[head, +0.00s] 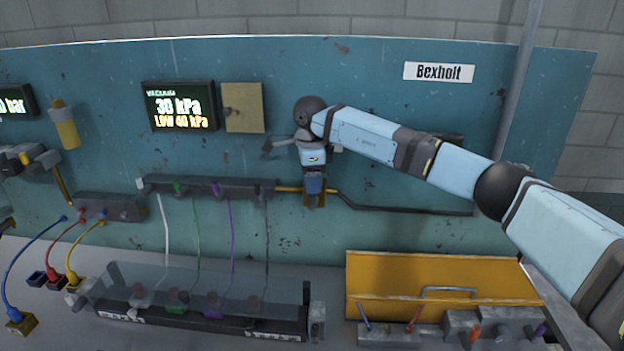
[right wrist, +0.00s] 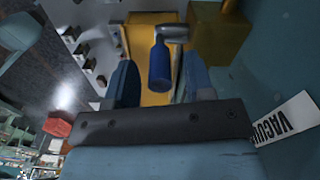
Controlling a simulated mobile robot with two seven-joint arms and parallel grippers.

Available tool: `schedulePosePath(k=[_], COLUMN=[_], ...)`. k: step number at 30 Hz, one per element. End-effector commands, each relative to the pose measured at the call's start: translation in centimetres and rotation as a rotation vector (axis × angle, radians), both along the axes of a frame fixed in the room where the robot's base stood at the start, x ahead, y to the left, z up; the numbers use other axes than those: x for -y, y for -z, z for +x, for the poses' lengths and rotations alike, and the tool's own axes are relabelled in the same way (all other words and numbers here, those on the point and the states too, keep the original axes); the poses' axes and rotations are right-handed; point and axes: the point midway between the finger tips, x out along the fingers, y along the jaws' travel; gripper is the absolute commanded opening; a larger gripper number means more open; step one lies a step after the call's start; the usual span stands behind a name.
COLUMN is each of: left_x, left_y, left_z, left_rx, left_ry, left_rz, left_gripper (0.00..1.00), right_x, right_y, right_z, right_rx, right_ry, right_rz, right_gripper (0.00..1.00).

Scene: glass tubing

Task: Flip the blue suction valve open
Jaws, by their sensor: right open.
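The blue suction valve handle (right wrist: 160,65) shows in the right wrist view as a short blue grip on a grey metal lever (right wrist: 178,32), against a yellow plate (right wrist: 140,24). My right gripper (right wrist: 160,84) is open, with one finger on either side of the blue handle. I cannot tell whether either finger touches it. In the head view my right gripper (head: 313,192) points down in front of the teal panel and largely hides the valve. My left gripper is not in view.
A dark hose (head: 400,210) runs right from the valve. A grey manifold (head: 215,187) with coloured lines is left of it. The vacuum display (head: 180,106) reads 30 kPa, LOW 40 kPa. A clear-covered rack (head: 205,290) and yellow box (head: 440,285) stand below.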

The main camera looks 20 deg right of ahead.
Motion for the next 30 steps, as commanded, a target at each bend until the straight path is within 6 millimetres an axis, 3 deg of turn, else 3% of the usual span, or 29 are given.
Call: schedulePosePath(k=[4,8,21,30], left_x=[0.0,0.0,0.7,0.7], left_y=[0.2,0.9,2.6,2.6], left_z=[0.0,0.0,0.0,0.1], left_rx=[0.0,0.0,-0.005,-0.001], left_ry=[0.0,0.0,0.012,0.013], left_rz=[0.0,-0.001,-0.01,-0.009], left_gripper=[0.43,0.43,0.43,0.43], right_x=[0.0,-0.1,-0.3,-0.2], right_y=[-0.6,-2.5,-11.9,-13.8], right_z=[0.1,0.1,0.2,0.1], right_rx=[0.002,0.003,0.002,-0.001], right_ry=[0.0,0.0,0.0,0.0], right_rz=[0.0,0.001,-0.001,0.0], right_gripper=[0.48,0.48,0.48,0.48])
